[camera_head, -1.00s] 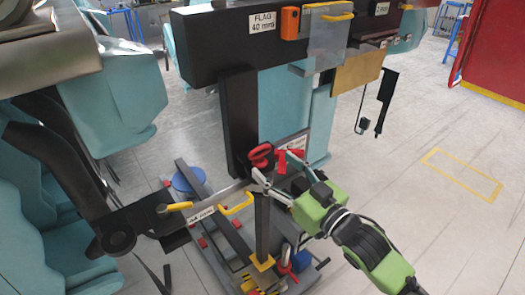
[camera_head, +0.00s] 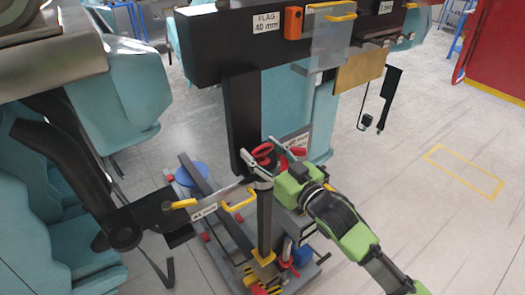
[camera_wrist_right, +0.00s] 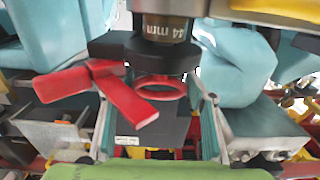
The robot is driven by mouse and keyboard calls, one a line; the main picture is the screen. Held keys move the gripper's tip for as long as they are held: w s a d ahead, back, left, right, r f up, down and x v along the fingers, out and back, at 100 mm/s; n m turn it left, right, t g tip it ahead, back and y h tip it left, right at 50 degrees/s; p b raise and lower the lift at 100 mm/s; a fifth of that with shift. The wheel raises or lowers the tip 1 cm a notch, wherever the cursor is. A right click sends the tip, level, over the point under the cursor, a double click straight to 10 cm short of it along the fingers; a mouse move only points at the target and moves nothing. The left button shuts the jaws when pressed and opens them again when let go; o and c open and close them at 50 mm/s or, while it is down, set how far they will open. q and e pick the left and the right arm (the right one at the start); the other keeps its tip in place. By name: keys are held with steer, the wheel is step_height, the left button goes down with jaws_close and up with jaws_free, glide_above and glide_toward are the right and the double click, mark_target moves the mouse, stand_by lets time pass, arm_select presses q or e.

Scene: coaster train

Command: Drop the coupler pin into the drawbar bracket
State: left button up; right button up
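A red ring (camera_head: 262,153) sits near the lower end of the black upright (camera_head: 240,120); I cannot tell if it belongs to the coupler pin. In the right wrist view the red ring (camera_wrist_right: 160,87) lies below a dark cylinder marked "44 mm" (camera_wrist_right: 165,28), with red flat bars (camera_wrist_right: 100,90) at left. My right gripper (camera_head: 258,168) is at the ring in the head view. Its fingers stand apart in the wrist view (camera_wrist_right: 155,115), on either side of the ring, with no clear grip. I cannot make out the drawbar bracket for certain.
A black beam (camera_head: 220,50) with hanging gauges and an orange box (camera_head: 293,23) crosses above. Teal seats (camera_head: 115,90) stand at left. A plate with a yellow handle (camera_head: 238,200) and a dark post (camera_head: 264,220) stand close below the gripper. The floor at right is clear.

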step_height(320, 180, up, 13)
steer(key=p, duration=1.1)
steer(key=shift+p, duration=0.4)
stand_by(0.8)
steer(key=shift+f, duration=0.15)
stand_by(1.1)
